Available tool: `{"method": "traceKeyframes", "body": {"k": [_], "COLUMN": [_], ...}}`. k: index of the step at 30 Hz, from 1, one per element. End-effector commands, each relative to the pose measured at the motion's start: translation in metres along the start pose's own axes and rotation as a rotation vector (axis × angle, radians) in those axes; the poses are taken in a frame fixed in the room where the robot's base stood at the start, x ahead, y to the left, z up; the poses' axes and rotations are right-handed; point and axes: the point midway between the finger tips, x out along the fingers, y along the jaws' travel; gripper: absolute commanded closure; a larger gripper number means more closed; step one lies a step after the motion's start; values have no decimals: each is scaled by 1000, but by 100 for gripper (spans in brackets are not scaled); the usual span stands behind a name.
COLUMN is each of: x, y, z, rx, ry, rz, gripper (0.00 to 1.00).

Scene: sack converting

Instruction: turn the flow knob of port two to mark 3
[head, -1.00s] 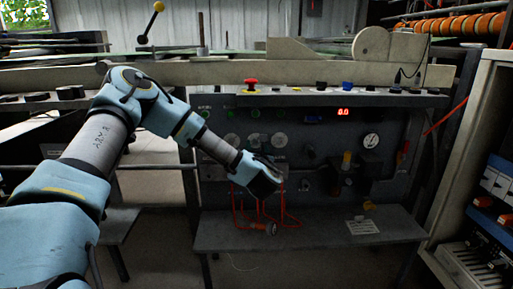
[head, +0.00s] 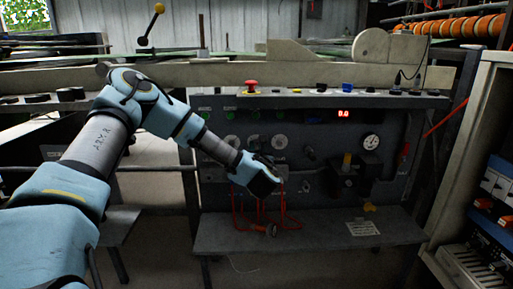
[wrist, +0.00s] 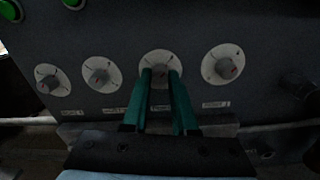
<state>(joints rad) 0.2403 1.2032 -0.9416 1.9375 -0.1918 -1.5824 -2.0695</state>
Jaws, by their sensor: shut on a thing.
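In the wrist view a row of round white dials with grey knobs runs across a dark panel. My gripper (wrist: 160,77) has its two green fingers shut on the knob (wrist: 160,68) of the third dial from the left. The mark numbers are too small to read. In the head view my gripper (head: 265,184) is at the panel's front, and the fingers and held knob are hidden.
Neighbouring knobs sit close by, one on the right (wrist: 223,66) and others on the left (wrist: 101,75). In the head view a grey shelf (head: 300,234) juts out below the panel, with red tubing (head: 285,215) above it. A red mushroom button (head: 251,86) sits on the top ledge.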

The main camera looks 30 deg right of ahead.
Motion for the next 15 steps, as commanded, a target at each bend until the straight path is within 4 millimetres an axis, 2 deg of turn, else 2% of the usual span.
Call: {"method": "traceKeyframes", "body": {"k": [15], "x": [0], "y": [0], "z": [0], "rx": [50], "ry": [-2], "rz": [0], "gripper": [100]}}
